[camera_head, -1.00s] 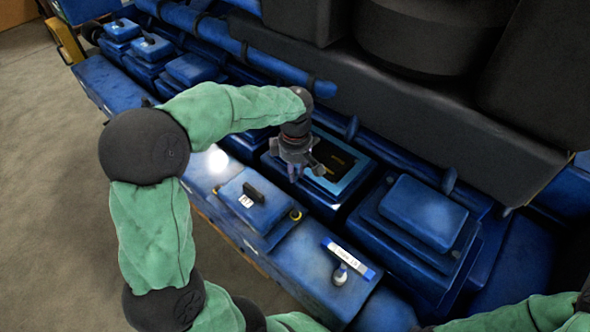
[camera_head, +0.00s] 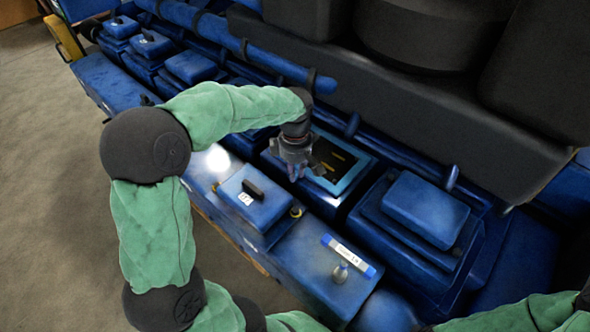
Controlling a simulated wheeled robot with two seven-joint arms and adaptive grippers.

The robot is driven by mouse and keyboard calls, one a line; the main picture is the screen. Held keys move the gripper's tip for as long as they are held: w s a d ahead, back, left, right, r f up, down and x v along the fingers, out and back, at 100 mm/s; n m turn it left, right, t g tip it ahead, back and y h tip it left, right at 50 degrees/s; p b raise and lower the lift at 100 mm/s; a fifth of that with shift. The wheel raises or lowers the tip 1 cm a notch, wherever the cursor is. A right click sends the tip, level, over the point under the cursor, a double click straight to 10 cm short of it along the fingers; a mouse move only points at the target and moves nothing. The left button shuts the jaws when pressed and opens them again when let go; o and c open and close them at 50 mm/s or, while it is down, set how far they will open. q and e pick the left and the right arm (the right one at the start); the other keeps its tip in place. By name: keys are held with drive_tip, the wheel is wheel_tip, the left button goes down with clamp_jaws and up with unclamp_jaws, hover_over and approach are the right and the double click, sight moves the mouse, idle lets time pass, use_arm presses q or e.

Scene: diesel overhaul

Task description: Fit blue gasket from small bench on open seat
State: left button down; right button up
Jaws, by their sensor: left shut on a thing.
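The blue gasket (camera_head: 352,178) is a light-blue rectangular frame at the open seat, around a dark opening (camera_head: 335,158) with yellowish marks inside. My left gripper (camera_head: 295,176) is at the frame's left side, pointing down, and is shut on it. The gripper hides the left part of the gasket. I cannot tell whether the frame lies fully flat on the seat or slightly above it. My right gripper is out of view; only part of its green-sleeved arm shows at the lower right.
A blue cover with a black handle (camera_head: 253,189) lies on the ledge in front. A closed blue cover (camera_head: 425,210) stands right of the seat. Large dark machinery (camera_head: 420,120) rises behind.

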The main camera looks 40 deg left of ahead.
use_arm(q)
drive_tip(key=c, duration=1.1)
unclamp_jaws()
drive_tip(key=shift+r, duration=0.1)
wheel_tip(320, 180, up, 12)
drive_tip(key=shift+f, duration=0.1)
